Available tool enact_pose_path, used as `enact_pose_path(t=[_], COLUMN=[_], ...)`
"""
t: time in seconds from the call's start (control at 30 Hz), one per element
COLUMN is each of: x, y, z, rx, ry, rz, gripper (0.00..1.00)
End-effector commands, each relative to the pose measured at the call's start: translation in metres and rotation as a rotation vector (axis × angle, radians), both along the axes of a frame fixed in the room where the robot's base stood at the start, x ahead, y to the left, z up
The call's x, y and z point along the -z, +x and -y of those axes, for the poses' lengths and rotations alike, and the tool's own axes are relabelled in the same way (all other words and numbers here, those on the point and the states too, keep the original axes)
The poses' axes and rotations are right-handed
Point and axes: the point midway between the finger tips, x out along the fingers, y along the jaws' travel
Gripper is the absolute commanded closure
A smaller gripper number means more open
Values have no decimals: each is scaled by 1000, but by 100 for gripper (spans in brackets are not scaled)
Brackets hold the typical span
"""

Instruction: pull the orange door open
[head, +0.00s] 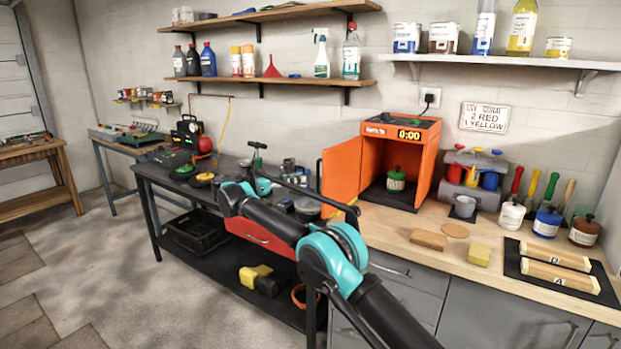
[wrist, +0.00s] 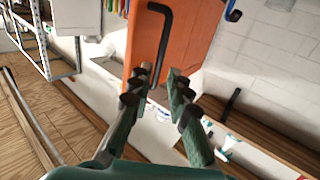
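The orange door (head: 342,168) stands open, swung out to the left of the orange cabinet (head: 425,150). A can with a green lid (head: 396,180) sits inside the cabinet. The door's dark handle (head: 319,178) is at its outer left edge. In the wrist view, the orange door (wrist: 188,40) fills the upper middle, with the bent black handle (wrist: 160,45) in front of it. My gripper (wrist: 158,86) is open, its two fingers apart, with the handle's lower end near the gap between the tips. I cannot tell whether they touch. In the head view, the fingertips are not clear.
A wooden counter (head: 450,235) carries a sponge (head: 479,254), a wooden block (head: 428,239), paint cans and brushes right of the cabinet. A dark workbench (head: 165,180) with tools stands to the left. Shelves (head: 265,83) hang above. The floor at left is clear.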

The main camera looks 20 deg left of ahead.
Motion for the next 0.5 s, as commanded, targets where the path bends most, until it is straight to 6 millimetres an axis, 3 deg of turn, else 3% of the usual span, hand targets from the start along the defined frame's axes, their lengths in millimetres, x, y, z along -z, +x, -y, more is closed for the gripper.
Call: enact_pose_path(t=[0.2, 0.5], x=[0, 0], y=[-19, -27], z=[-19, -25], rx=[0, 0], ry=[0, 0], rz=[0, 0], gripper=[82, 82])
